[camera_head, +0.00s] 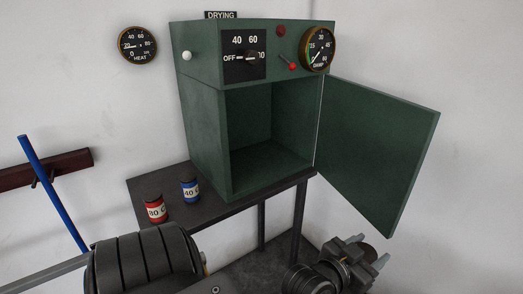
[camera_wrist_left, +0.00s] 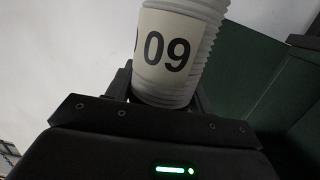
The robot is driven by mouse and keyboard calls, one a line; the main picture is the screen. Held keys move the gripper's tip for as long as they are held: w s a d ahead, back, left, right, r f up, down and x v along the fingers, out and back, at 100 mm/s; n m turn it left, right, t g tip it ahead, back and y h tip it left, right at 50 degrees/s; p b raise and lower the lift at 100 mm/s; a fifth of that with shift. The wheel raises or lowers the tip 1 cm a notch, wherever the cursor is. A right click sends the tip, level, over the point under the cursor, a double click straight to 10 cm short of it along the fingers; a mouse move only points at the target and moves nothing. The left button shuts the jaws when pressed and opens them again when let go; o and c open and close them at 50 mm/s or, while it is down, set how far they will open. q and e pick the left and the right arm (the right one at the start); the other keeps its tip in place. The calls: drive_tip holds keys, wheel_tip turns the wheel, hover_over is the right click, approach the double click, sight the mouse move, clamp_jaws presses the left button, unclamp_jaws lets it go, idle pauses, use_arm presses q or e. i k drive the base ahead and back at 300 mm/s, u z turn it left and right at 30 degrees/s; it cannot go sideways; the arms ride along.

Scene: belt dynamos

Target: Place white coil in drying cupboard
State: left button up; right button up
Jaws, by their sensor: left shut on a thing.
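The white coil (camera_wrist_left: 165,50) has a ribbed surface and a pale label with "09" on it. It fills the upper middle of the left wrist view. My left gripper (camera_wrist_left: 163,100) is shut on it near its lower end. In the head view I cannot make out the coil or this gripper clearly. The green drying cupboard (camera_head: 202,130) stands on a dark table, and its chamber looks empty. Its door (camera_head: 378,145) is wide open to the right. Green surfaces also show at the right of the left wrist view, behind the coil. My right gripper is not in view.
A dark banded cylinder (camera_head: 145,262) fills the lower left. Dark machinery (camera_head: 340,268) lies below the door. A blue rod (camera_head: 52,193) leans at left.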

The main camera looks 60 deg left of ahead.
sight(273, 156)
drive_tip(key=u, duration=0.55)
drive_tip(key=i, duration=0.7)
drive_tip(key=u, duration=0.75)
